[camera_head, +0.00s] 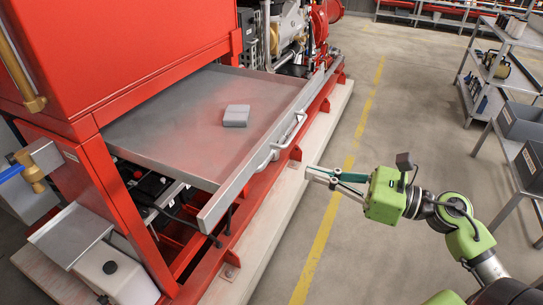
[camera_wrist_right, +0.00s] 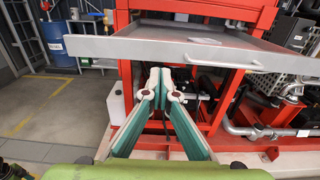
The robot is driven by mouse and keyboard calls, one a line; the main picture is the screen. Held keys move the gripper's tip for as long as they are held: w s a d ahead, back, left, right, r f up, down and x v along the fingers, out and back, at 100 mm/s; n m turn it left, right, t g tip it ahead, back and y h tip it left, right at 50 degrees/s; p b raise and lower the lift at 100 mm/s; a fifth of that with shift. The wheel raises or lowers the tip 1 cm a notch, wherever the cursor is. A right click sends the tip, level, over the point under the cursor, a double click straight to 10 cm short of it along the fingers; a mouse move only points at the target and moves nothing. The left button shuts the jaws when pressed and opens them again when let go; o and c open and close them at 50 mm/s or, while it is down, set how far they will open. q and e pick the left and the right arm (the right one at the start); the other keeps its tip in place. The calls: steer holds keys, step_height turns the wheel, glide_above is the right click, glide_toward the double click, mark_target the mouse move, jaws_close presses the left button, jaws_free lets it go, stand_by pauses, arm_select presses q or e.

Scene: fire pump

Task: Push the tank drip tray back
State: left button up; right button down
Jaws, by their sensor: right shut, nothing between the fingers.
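The tank drip tray (camera_head: 165,133) is a wide grey metal tray, slid out of the red frame below the red tank. A bar handle (camera_head: 276,151) sits on its front wall. In the right wrist view the tray (camera_wrist_right: 120,46) spans the top of the picture. My right gripper (camera_head: 308,173) is shut and empty, a short way out from the tray's front wall and apart from it in the head view. In the right wrist view its fingertips (camera_wrist_right: 153,72) meet just below the tray's edge as seen there. My left gripper is not in view.
A small grey block (camera_head: 236,115) lies on the tray. The red tank (camera_head: 120,55) stands above it. Pipes and pump parts (camera_head: 290,35) stand behind. A metal shelf rack (camera_head: 490,85) is at the right. The floor with a yellow line (camera_head: 345,175) is clear between.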

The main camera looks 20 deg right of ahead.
mark_target(260, 157)
steer(key=p+x, duration=0.3)
steer(key=x, duration=0.6)
steer(key=shift+w+d+r, duration=0.15)
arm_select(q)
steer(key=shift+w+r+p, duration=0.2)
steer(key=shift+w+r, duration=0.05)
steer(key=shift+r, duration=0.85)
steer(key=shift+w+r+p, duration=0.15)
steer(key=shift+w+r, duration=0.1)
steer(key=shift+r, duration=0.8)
arm_select(e)
steer(key=shift+w+a+f, duration=0.2)
steer(key=shift+w+a, duration=0.2)
steer(key=shift+a, duration=0.05)
steer(key=shift+w, duration=0.1)
